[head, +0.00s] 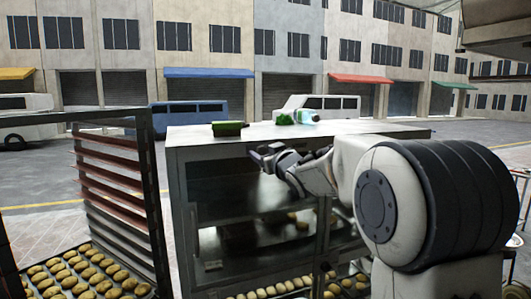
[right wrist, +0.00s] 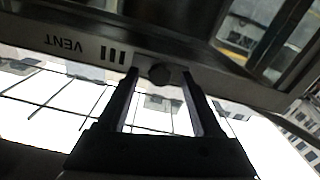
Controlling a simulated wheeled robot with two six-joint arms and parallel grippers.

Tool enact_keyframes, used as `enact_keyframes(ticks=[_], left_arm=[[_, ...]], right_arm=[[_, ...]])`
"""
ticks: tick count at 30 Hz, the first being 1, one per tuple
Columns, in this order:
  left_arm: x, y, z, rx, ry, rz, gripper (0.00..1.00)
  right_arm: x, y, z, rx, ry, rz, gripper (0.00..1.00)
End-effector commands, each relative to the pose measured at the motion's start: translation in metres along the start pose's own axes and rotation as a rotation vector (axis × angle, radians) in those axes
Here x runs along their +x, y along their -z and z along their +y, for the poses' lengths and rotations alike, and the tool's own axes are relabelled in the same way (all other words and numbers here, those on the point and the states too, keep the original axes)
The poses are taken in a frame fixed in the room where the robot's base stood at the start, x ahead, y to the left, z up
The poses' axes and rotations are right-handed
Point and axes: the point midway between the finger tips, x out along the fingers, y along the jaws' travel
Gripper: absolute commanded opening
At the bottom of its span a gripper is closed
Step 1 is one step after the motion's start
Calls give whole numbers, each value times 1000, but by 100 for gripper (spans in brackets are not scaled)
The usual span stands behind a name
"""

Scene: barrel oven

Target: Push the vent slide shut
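The vent slide's dark round knob (right wrist: 160,74) shows in the right wrist view on a grey metal strip (right wrist: 210,72). The strip carries an upside-down VENT label (right wrist: 64,44) and several dark slots (right wrist: 112,54) to the knob's left. My right gripper (head: 265,156) is at the upper front of the grey cabinet in the head view. Its two fingers are apart, with the tips on either side of the knob in the right wrist view. A narrow gap shows beside the knob; I cannot tell whether either finger touches it. The knob is too small or hidden in the head view. My left gripper is not in view.
The grey cabinet (head: 300,132) has a green item (head: 228,128) and other small things on top. Trays of round buns (head: 290,288) sit low inside it. A rack (head: 115,205) with bun trays stands at the left. My right arm covers the cabinet's right side.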

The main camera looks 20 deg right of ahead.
Motion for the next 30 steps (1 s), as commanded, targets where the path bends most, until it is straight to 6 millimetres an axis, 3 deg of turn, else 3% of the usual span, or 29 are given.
enact_keyframes(ticks=[1, 5, 30], left_arm=[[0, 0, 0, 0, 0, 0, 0], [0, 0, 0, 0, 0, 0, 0], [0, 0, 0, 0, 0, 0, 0]], right_arm=[[0, 0, 0, 0, 0, 0, 51], [0, 0, 0, 0, 0, 0, 2], [0, 0, 0, 0, 0, -2, 0]])
